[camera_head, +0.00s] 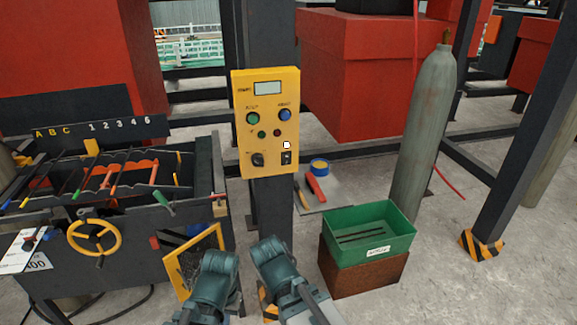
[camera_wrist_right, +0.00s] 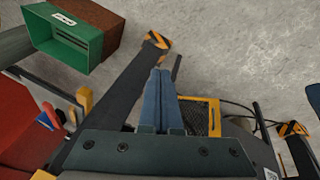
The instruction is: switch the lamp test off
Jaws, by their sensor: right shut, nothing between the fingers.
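The yellow control box (camera_head: 266,128) is on a dark post in the head view. It has a small display, a green button (camera_head: 253,118), a blue button (camera_head: 285,115) and two small dark lamps. A black rotary knob (camera_head: 258,159) is at its lower left and a small black switch (camera_head: 287,158) at its lower right, below a white square. Its labels are too small to read. My left arm's end (camera_head: 215,272) and my right one (camera_head: 274,262) are below the box, apart from it. In the right wrist view my right gripper (camera_wrist_right: 159,72) is shut and empty. My left fingertips cannot be made out.
A green bin (camera_head: 340,246) on a rusty block stands right of the post, with a grey gas cylinder (camera_head: 425,135) behind it. A dark workbench with a yellow handwheel (camera_head: 92,237) is at the left. The space before the box face looks clear.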

